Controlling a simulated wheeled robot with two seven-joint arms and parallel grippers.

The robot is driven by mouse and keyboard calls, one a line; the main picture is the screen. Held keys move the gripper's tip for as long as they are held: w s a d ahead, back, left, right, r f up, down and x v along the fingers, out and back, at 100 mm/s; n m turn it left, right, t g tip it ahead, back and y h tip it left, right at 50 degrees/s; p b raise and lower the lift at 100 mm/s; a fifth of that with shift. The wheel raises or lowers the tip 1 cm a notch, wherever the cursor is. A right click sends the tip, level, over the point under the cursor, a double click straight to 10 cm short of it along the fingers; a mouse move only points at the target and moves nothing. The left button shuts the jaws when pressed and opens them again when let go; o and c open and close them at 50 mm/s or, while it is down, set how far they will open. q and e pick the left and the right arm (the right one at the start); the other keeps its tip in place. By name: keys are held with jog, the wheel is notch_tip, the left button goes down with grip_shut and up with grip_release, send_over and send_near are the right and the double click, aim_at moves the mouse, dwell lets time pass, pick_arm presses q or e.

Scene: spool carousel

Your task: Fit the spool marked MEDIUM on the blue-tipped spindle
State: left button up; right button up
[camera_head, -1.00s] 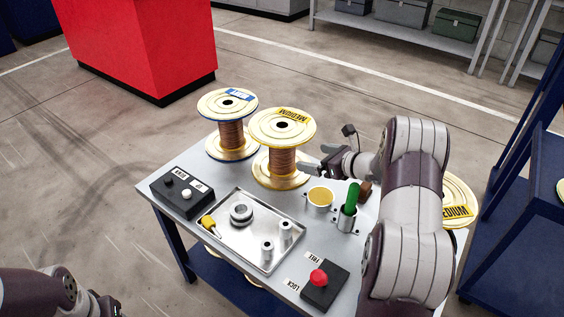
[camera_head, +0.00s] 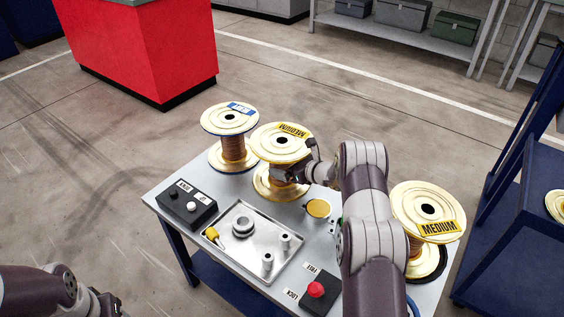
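One spool marked MEDIUM (camera_head: 282,141), with a yellow label and copper-coloured wire, stands upright at the back of the table. A second spool marked MEDIUM (camera_head: 425,208) stands at the table's right side, on a dark base. No blue-tipped spindle is visible. My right gripper (camera_head: 287,174) reaches the core of the back MEDIUM spool from the right. Its fingertips are hard to make out against the spool, so I cannot tell whether it grips. My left gripper (camera_head: 108,306) is at the bottom left edge, away from the table, only partly visible.
A spool with a blue label (camera_head: 230,118) stands left of the back MEDIUM spool. A switch box (camera_head: 186,204), a metal tray (camera_head: 244,262) with small parts, a yellow-topped cup (camera_head: 318,208) and a red-button box (camera_head: 317,290) occupy the table (camera_head: 166,178). My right arm covers its right-middle part.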

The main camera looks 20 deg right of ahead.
jog(key=shift+w, duration=0.15)
jog(key=c, duration=1.7)
jog(key=shift+w+r, duration=0.15)
jog(key=shift+r, duration=0.15)
jog(key=shift+c, duration=0.7)
